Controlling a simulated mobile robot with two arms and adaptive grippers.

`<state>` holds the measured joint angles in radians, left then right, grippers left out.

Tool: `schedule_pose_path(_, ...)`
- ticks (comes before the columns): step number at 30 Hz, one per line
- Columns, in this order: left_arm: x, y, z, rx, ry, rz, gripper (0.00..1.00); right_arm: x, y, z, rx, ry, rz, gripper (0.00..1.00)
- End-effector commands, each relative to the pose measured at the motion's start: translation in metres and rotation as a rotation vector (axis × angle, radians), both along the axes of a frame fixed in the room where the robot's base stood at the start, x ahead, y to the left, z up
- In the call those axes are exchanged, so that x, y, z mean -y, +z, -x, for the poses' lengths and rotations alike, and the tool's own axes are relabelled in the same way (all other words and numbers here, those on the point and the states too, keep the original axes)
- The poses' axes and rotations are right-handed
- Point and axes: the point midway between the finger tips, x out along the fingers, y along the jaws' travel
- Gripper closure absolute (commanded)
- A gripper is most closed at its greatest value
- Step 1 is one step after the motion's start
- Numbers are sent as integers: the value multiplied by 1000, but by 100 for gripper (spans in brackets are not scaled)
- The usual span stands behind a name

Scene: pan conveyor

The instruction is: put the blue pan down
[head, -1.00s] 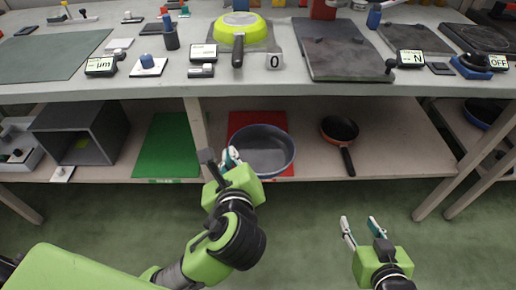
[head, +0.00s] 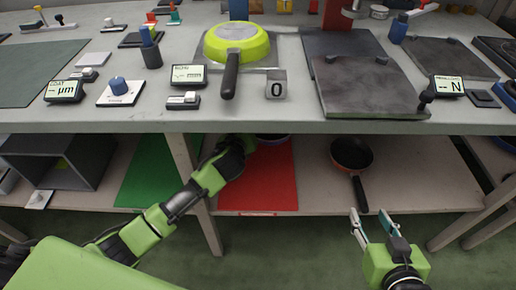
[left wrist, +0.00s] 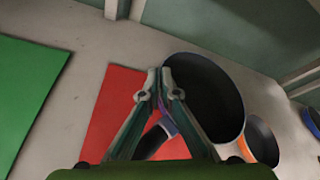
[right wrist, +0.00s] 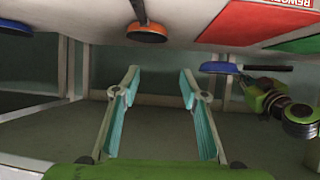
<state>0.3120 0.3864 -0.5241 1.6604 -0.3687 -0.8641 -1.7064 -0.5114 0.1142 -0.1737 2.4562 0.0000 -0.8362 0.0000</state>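The blue pan (left wrist: 208,100) has a dark inside and a dark handle (left wrist: 148,143). In the left wrist view my left gripper (left wrist: 158,72) is nearly closed with the pan's wall between its fingertips, beside the handle. The pan overlaps the far right part of the red mat (head: 258,185). In the head view only a sliver of the pan (head: 272,137) shows below the tabletop edge, and the left fingers are hidden. The right wrist view shows the pan (right wrist: 220,67) level, with a gap from the shelf. My right gripper (head: 363,218) is open and empty in front of the shelf.
An orange pan (head: 352,154) stands on the lower shelf right of the red mat. A green mat (head: 158,175) and a grey box (head: 55,160) lie to the left. The tabletop (head: 300,127) overhangs the shelf. A table leg (head: 190,190) stands near my left arm.

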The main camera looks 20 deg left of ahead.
Motion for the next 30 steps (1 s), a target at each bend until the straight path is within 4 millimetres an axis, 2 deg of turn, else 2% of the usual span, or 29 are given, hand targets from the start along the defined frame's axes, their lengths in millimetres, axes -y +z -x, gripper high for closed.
schedule_pose_path(5, 0, -14, 0, 0, 1, 1, 100, -8, 23, -15, 130, 9, -31, 60)
schedule_pose_path(12, 0, -38, 0, 1, 1, 2, 100, -20, 82, -33, 409, 26, -100, 60)
schedule_pose_path(18, 0, -56, 0, 1, 1, 2, 100, -27, 131, -33, 627, 39, -157, 60)
schedule_pose_path(22, 0, -62, 0, 1, 0, 1, 100, -28, 151, -29, 716, 44, -180, 60)
schedule_pose_path(30, 0, -71, 0, 2, 0, 2, 100, -29, 174, -22, 827, 50, -210, 60)
